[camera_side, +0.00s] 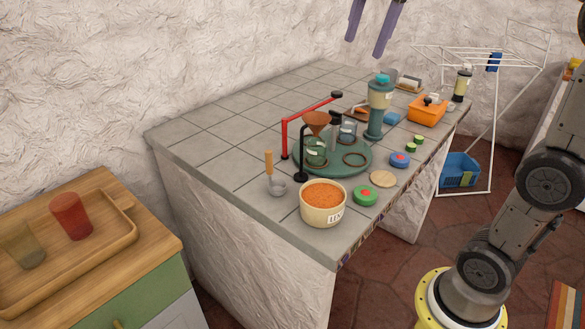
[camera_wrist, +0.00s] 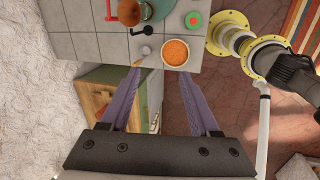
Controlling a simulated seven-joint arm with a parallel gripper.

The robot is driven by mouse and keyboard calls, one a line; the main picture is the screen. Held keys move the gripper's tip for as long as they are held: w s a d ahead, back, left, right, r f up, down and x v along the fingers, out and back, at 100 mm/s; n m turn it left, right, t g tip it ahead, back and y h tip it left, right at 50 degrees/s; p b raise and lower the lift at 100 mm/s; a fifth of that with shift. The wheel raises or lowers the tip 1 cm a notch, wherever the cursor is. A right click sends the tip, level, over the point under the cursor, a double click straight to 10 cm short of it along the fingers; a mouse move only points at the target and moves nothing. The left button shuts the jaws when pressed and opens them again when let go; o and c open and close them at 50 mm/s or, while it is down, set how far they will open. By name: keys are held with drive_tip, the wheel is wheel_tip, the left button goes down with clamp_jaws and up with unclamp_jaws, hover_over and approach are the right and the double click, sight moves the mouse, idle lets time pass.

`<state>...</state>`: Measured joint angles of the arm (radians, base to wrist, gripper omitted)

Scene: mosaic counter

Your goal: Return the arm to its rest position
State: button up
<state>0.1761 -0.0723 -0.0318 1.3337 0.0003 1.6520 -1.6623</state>
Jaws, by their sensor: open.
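My gripper (camera_side: 376,27) is at the top edge of the side view, high above the tiled counter. Its two purple fingers are apart with nothing between them. In the wrist view the open gripper (camera_wrist: 166,84) points down, with the counter's front end and the floor below it. No object touches the fingers. Most of the arm above the gripper is out of the side view.
The tiled counter (camera_side: 203,140) holds a bowl of orange grains (camera_side: 323,201), a green round turntable (camera_side: 345,168) with jars and a funnel, a ladle (camera_side: 277,187) and an orange box (camera_side: 427,109). A wooden tray (camera_side: 108,243) with two cups stands left. A drying rack (camera_side: 490,130) stands behind right.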

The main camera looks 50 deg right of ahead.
drive_tip(key=s+a+f+m+t, duration=0.1)
drive_tip(key=s+a+f+m, duration=0.35)
drive_tip(key=s+f, duration=0.4)
drive_tip(key=s+a+f+m+t, duration=0.1)
drive_tip(key=s+f+m, duration=0.5)
drive_tip(key=f+m, duration=0.6)
drive_tip(key=shift+s+f+t+y, duration=0.15)
drive_tip(key=shift+f+t+y, duration=0.15)
